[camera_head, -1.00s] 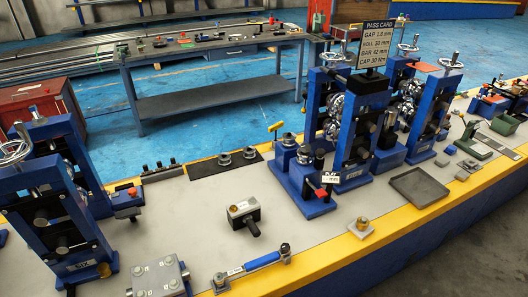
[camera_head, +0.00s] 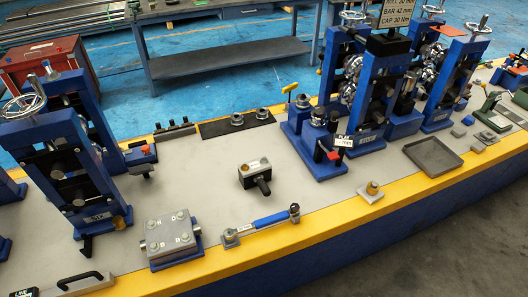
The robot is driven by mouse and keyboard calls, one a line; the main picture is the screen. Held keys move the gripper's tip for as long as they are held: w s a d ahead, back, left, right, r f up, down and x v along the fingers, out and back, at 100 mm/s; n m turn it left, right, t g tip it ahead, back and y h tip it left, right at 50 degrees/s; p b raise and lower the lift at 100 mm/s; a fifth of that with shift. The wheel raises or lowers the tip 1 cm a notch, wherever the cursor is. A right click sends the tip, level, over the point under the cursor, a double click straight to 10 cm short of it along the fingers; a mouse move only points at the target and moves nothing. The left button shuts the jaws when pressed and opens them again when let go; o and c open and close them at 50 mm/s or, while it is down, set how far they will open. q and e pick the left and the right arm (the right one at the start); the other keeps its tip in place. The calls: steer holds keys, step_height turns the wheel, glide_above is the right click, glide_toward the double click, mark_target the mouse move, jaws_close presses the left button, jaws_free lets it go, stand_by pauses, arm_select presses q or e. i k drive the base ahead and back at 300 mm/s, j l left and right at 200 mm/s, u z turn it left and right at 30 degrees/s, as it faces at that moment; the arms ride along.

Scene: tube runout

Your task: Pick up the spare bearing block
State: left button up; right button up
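No label that I can read names the spare bearing block, so I cannot tell for sure which piece it is. A grey metal block with several bolt heads on top (camera_head: 171,236) sits at the front of the bench, left of centre. A small grey block with a brass fitting (camera_head: 371,192) stands on the yellow front edge at the right. Neither of my grippers is in view.
A blue-handled wrench (camera_head: 262,222) lies along the front edge. Blue roll stands (camera_head: 380,90) rise at the right and another (camera_head: 70,165) at the left. An empty dark tray (camera_head: 433,157) lies at the right. The bench around the knobbed block is clear.

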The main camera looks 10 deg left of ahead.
mark_target(257, 173)
steer(key=i+l+u, duration=0.2)
steer(key=l, duration=0.2)
steer(key=i+l+u, duration=0.2)
steer(key=l, duration=0.25)
steer(key=i+l+u, duration=0.2)
steer(key=l, duration=0.25)
steer(key=l+u, duration=0.2)
steer(key=l, duration=0.25)
steer(key=l+u, duration=0.25)
steer(key=l, duration=0.25)
steer(key=i, duration=0.05)
